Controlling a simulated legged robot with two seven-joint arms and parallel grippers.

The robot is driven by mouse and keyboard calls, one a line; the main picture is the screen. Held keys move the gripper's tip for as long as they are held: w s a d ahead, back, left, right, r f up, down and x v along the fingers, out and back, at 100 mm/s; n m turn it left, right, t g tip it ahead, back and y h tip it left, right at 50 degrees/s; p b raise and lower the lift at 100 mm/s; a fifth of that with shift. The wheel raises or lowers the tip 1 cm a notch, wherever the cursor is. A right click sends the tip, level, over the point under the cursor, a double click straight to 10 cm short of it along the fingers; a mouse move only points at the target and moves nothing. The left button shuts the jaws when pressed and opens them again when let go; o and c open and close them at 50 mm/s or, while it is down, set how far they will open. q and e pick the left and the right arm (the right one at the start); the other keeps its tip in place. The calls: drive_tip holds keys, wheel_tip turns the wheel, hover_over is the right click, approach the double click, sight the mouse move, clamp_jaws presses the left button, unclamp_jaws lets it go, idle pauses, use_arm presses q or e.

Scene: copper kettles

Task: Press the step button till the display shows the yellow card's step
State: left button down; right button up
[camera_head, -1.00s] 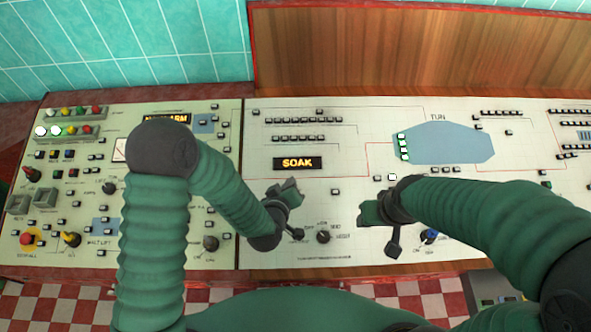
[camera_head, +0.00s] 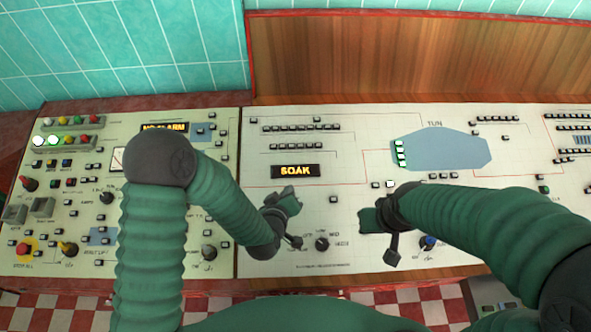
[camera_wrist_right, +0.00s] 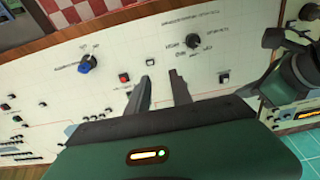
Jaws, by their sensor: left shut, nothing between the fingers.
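The display (camera_head: 295,171) on the white panel reads SOAK in yellow letters. I cannot make out a yellow card in either view, and no readable label picks out the step button. A pale square button (camera_head: 390,184) sits below and right of the display. My left gripper (camera_head: 288,196) is shut and empty over the panel, below the display; it also shows at the right of the right wrist view (camera_wrist_right: 285,45). My right gripper (camera_head: 366,214) is open and empty over the panel, below the pale button. In the right wrist view its fingers (camera_wrist_right: 160,77) reach toward a small white button (camera_wrist_right: 149,62).
A black knob (camera_head: 322,243) and a blue knob (camera_head: 428,242) sit low on the panel. A blue tun diagram (camera_head: 445,150) is at the right. The left panel carries a red stop button (camera_head: 25,248), several lamps and a partly hidden alarm display (camera_head: 165,127).

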clamp_jaws()
idle(1.4)
